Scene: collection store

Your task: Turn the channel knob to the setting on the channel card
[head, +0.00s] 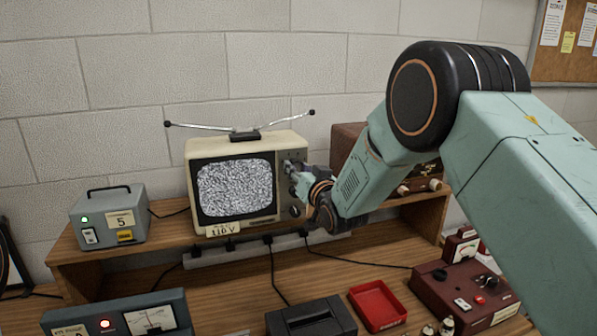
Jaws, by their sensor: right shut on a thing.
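A cream television (233,146) with a screen of grey static stands on the wooden shelf, its control panel at the right of the screen. My right gripper (291,171) reaches in from the right and is shut on the channel knob at the upper part of that panel. The fingers hide the knob, so I cannot read its setting. A lower dark knob (295,211) shows below the gripper. No card is clearly marked as the channel card; a pale label (121,219) reading 5 is on the grey box at left. My left gripper is out of view.
The grey box (90,213) with a handle stands left of the television. A red tray (377,306), meter boxes and cables lie on the bench below. A brown cabinet (347,146) stands behind my right arm.

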